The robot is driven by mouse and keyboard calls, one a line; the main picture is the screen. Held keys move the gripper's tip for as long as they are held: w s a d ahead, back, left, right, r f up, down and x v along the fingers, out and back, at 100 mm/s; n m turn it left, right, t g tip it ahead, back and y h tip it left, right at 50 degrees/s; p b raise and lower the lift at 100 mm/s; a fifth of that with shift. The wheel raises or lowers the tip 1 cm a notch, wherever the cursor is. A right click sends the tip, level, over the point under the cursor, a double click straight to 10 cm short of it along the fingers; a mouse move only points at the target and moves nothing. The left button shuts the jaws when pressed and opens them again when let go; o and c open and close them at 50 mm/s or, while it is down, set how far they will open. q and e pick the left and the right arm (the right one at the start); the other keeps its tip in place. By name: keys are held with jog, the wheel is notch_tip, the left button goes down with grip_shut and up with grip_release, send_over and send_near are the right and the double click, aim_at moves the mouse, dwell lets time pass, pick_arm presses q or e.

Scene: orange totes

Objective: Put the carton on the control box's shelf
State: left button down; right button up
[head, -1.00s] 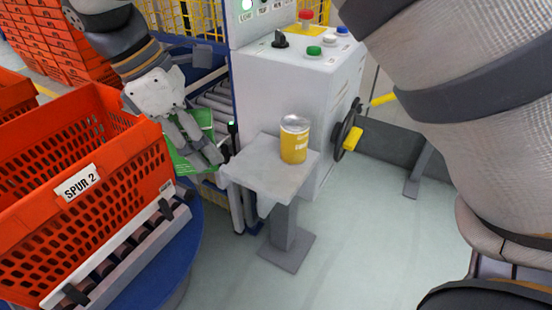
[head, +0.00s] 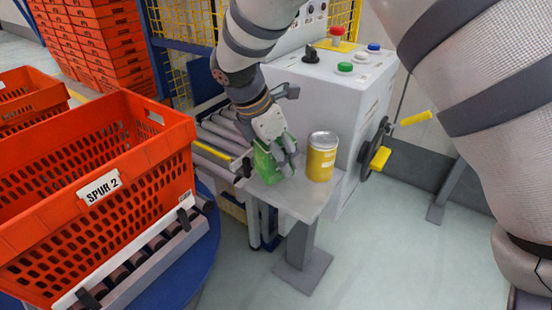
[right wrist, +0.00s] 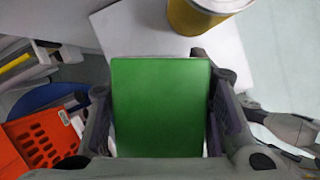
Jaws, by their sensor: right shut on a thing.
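The green carton (head: 265,163) is held in my right gripper (head: 281,160), over the left part of the control box's shelf (head: 284,198). I cannot tell whether its underside touches the shelf. In the right wrist view the carton (right wrist: 160,105) fills the space between the two fingers, with the pale shelf (right wrist: 150,35) beyond it. The control box (head: 330,105) is white, with the small grey shelf at its front. A yellow can (head: 321,160) stands upright on the shelf, just right of the carton and apart from it. My left gripper is not in view.
An orange tote (head: 100,215) labelled SPUR 2 stands at the left on a roller stand. A roller conveyor (head: 215,150) lies behind the carton. A handwheel (head: 375,150) with yellow handles sticks out at the box's right. Several orange totes are stacked at the back left.

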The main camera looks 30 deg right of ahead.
aim_at(260, 145)
jog(key=shift+a+f, duration=0.1)
jog(key=shift+f, duration=0.7)
jog(key=shift+f, duration=0.1)
jog(key=o, duration=1.4)
jog(key=shift+f, duration=0.1)
jog(key=v, duration=1.2)
jog(key=shift+a+p, duration=0.1)
jog(key=shift+p, duration=0.2)
